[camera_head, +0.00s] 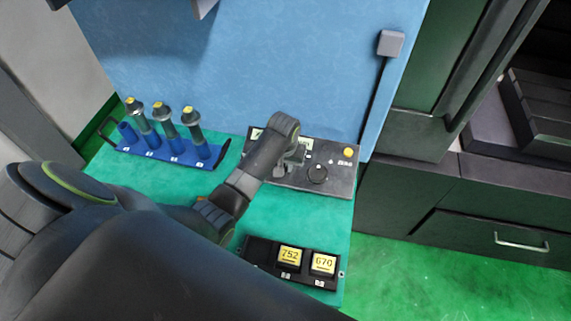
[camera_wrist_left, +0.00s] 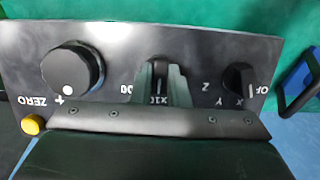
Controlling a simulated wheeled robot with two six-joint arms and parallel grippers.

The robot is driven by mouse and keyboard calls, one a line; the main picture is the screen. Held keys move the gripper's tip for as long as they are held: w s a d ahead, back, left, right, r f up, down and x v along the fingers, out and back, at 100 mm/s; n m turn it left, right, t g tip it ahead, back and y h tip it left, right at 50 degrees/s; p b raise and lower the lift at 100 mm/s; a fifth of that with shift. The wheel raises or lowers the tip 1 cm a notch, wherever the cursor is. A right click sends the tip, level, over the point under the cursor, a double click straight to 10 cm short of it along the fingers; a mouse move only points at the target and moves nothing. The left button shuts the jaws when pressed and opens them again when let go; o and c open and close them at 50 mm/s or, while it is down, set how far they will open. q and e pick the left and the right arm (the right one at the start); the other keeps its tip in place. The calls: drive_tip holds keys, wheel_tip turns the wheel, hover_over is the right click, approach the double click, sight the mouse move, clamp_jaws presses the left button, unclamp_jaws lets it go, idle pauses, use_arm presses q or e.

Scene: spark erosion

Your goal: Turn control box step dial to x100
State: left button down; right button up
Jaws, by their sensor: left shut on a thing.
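The dark control box (camera_head: 340,182) lies at the back right of the green table, below the blue panel. My left gripper (camera_head: 292,160) reaches down over its middle-left part. In the left wrist view my left gripper (camera_wrist_left: 159,88) is shut on the step dial (camera_wrist_left: 158,64), one finger on each side. Part of a "00" label shows left of the fingers and an "x10" label shows between them; the pointer's exact setting is hard to read. A round handwheel (camera_wrist_left: 73,68) with a white dot and an axis dial (camera_wrist_left: 239,79) flank it. My right gripper is out of view.
A yellow ZERO button (camera_head: 348,152) is on the box. A blue rack (camera_head: 190,155) with several tool holders stands at the back left. A black display unit (camera_head: 262,250) reading 752 and 670 lies in front.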

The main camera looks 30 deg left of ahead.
use_arm(q)
drive_tip(key=m+y, duration=0.1)
drive_tip(key=m, duration=0.3)
drive_tip(key=shift+m, duration=0.3)
drive_tip(key=shift+d+r+m+t+y, duration=0.15)
drive_tip(key=shift+m+y, duration=0.2)
drive_tip(key=shift+m, duration=0.85)
drive_tip(key=shift+a+f+m+t+y, duration=0.15)
drive_tip(key=shift+m+y, duration=0.2)
drive_tip(key=shift+m, duration=0.85)
drive_tip(key=shift+r, duration=0.1)
drive_tip(key=c, duration=1.4)
unclamp_jaws()
drive_tip(key=shift+d, duration=0.1)
